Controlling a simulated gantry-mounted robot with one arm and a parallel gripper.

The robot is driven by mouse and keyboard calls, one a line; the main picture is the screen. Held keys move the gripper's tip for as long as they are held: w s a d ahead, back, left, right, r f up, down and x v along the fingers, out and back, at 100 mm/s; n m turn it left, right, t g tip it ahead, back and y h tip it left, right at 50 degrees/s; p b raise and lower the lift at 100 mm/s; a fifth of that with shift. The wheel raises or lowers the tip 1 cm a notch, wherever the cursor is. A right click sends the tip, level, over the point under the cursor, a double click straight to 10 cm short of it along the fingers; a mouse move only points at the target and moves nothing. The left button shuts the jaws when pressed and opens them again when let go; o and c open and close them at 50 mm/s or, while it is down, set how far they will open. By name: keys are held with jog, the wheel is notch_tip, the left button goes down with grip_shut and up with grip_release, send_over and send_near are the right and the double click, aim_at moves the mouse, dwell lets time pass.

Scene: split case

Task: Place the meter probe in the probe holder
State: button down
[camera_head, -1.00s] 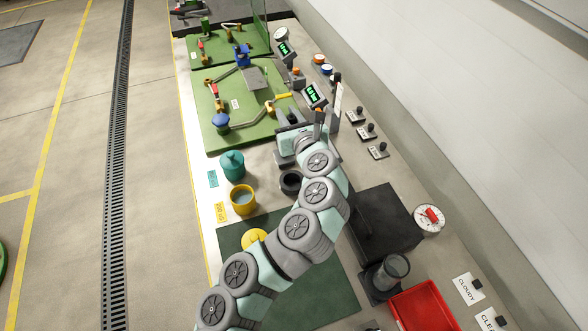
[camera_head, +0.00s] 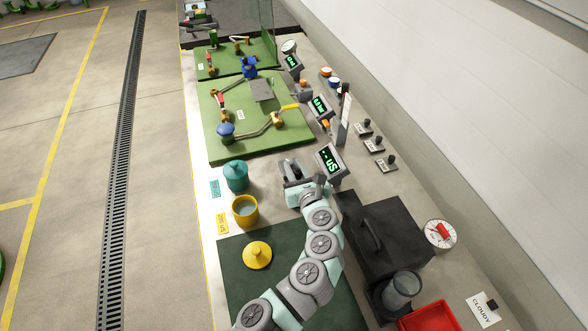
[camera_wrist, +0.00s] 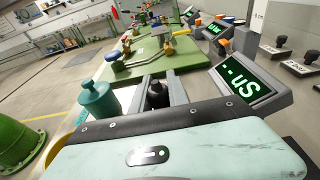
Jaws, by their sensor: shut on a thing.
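My gripper (camera_head: 292,168) is over the bench beside the meter display reading "-- uS" (camera_head: 331,161). In the wrist view, my gripper (camera_wrist: 160,88) has its two grey fingers closed about a dark object (camera_wrist: 157,97), which I take for the meter probe. Its lower part is hidden by my gripper's body. The meter display also shows close on the right in the wrist view (camera_wrist: 247,84). The probe holder is not clearly visible; my gripper covers the bench below it.
A teal lidded pot (camera_head: 236,175) and an open yellow cup (camera_head: 245,210) stand left of my gripper. A yellow lid (camera_head: 257,255) lies on the dark green mat (camera_head: 232,282). A black case (camera_head: 392,232) stands to the right. Green pipe boards (camera_head: 258,140) lie beyond.

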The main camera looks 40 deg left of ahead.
jog(key=shift+r, duration=0.1)
jog(key=c, duration=1.7)
grip_release()
jog(key=shift+c, duration=0.2)
jog(key=o, duration=0.5)
jog(key=shift+c, duration=0.2)
jog(key=p+v, duration=0.1)
jog(key=v, duration=1.1)
jog(key=shift+p, duration=0.35)
